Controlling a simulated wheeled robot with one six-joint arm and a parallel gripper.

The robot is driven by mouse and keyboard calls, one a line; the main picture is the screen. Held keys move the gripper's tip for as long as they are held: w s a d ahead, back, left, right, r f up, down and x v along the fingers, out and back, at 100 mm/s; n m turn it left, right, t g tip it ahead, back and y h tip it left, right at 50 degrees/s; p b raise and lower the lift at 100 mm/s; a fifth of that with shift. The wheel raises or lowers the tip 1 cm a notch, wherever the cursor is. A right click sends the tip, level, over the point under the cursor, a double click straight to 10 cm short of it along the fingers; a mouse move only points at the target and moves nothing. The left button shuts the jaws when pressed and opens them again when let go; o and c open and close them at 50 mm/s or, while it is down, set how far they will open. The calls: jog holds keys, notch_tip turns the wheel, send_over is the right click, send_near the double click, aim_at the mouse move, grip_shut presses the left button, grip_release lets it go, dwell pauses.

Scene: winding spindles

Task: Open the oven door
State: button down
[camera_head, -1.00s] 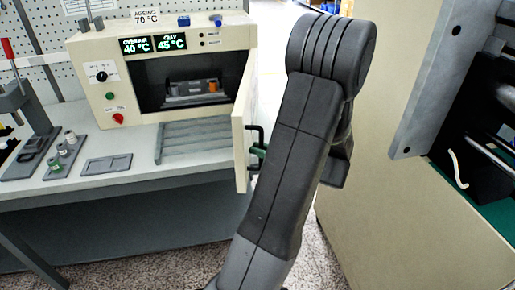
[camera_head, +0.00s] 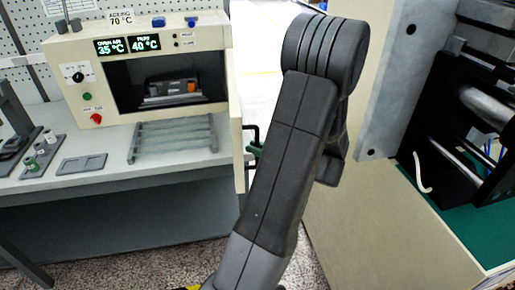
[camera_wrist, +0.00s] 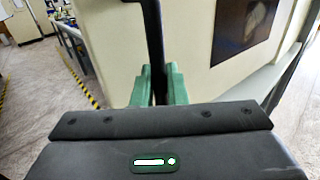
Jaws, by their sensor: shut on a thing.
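The cream oven (camera_head: 85,90) stands on the bench with its front opening uncovered. Its door (camera_head: 236,125) is swung out to the right and seen nearly edge-on. A tray with small parts (camera_head: 170,90) sits inside the chamber. The black door handle (camera_head: 252,131) is on the door's outer side. My gripper's green fingers (camera_wrist: 159,88) are shut on the dark handle bar (camera_wrist: 155,45) in the wrist view. In the head view my gripper (camera_head: 254,150) is mostly hidden behind my own arm.
A grey slatted rack (camera_head: 173,138) lies on the bench before the oven. A flat grey tray (camera_head: 82,165) and a spindle holder (camera_head: 40,160) lie to its left. A cream cabinet with machinery (camera_head: 385,220) stands close on the right. Speckled floor shows between.

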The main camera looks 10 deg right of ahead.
jog(key=c, duration=1.5)
grip_release()
jog(key=shift+c, duration=0.2)
jog(key=shift+r, duration=0.1)
notch_tip(320, 180, up, 10)
jog(key=shift+f, duration=0.1)
